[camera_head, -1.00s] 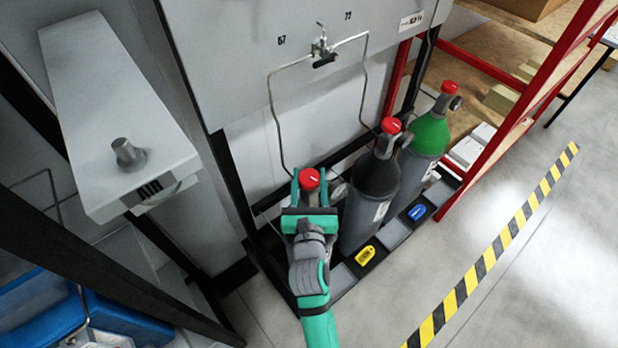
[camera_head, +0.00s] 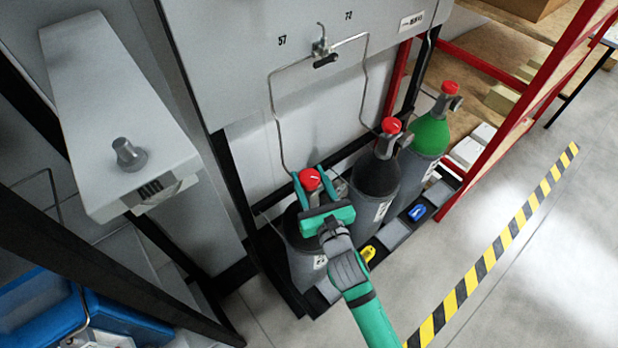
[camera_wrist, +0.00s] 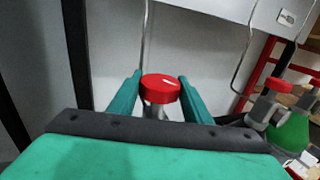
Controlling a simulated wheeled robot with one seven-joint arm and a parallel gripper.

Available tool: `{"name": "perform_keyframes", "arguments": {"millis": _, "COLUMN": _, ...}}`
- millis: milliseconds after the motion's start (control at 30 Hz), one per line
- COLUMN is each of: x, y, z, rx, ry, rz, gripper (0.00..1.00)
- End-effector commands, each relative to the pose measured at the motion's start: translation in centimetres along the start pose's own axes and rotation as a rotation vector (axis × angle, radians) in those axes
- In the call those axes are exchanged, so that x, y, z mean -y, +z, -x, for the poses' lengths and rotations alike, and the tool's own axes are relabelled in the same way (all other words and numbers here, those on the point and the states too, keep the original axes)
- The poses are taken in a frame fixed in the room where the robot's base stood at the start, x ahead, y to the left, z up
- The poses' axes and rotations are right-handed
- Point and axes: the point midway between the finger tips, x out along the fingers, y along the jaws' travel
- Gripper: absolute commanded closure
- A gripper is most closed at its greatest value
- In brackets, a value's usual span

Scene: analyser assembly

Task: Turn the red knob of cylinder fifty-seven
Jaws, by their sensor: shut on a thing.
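The red knob (camera_head: 311,180) sits on top of the leftmost grey cylinder (camera_head: 304,262), under the panel number 57 (camera_head: 283,40). My gripper (camera_head: 312,182) has its green fingers on either side of this knob and is shut on it. In the wrist view the red knob (camera_wrist: 160,88) shows between the two fingers (camera_wrist: 155,92), with a white mark on its top. The cylinder's neck is partly hidden by my gripper.
A dark cylinder (camera_head: 377,178) and a green-topped cylinder (camera_head: 430,134), both with red knobs, stand to the right. A thin metal pipe (camera_head: 274,110) runs down behind the knob. A red rack (camera_head: 510,125) stands at right. Open floor lies in front.

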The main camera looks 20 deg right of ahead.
Motion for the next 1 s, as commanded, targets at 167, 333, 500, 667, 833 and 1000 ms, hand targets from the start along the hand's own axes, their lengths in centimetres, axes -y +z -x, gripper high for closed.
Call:
{"name": "perform_keyframes", "arguments": {"millis": 167, "x": -0.04, "y": -0.17, "z": 0.02, "rx": -0.005, "ry": 0.066, "rz": 0.004, "gripper": 0.78}}
{"name": "perform_keyframes", "arguments": {"millis": 333, "x": -0.01, "y": -0.2, "z": 0.04, "rx": -0.007, "ry": 0.132, "rz": 0.006, "gripper": 0.78}}
{"name": "perform_keyframes", "arguments": {"millis": 500, "x": -0.04, "y": -0.25, "z": 0.03, "rx": -0.008, "ry": 0.209, "rz": 0.005, "gripper": 0.78}}
{"name": "perform_keyframes", "arguments": {"millis": 667, "x": -0.05, "y": -0.26, "z": 0.01, "rx": -0.008, "ry": 0.289, "rz": 0.006, "gripper": 0.78}}
{"name": "perform_keyframes", "arguments": {"millis": 833, "x": 0.0, "y": -0.29, "z": -0.04, "rx": -0.008, "ry": 0.38, "rz": 0.004, "gripper": 0.78}}
{"name": "perform_keyframes", "arguments": {"millis": 1000, "x": 0.0, "y": -0.32, "z": -0.07, "rx": -0.009, "ry": 0.487, "rz": 0.004, "gripper": 0.78}}
